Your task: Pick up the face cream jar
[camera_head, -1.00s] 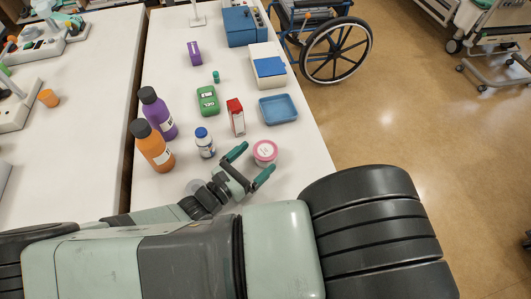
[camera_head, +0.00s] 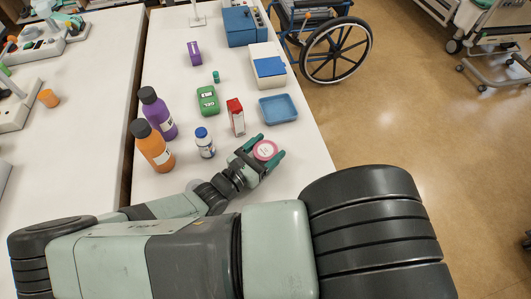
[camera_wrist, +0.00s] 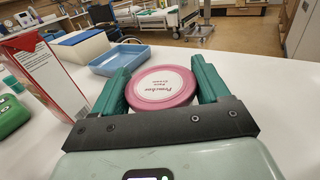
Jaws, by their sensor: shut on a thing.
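The face cream jar (camera_head: 265,150) is a round pink jar with a white label on its lid. It is upright at the right part of the white table, and it fills the middle of the wrist view (camera_wrist: 162,86). My gripper (camera_head: 268,147) is shut on the jar, with one green finger on each side of it; the two fingers also show in the wrist view (camera_wrist: 161,84). The jar's underside is hidden, so I cannot tell whether it is touching the table.
A red and white box (camera_head: 236,117) stands just beyond the jar, with a blue tray (camera_head: 278,108) to its right. A white bottle with a blue cap (camera_head: 204,143), an orange bottle (camera_head: 154,147) and a purple bottle (camera_head: 158,115) stand to the left. The table's right edge is near.

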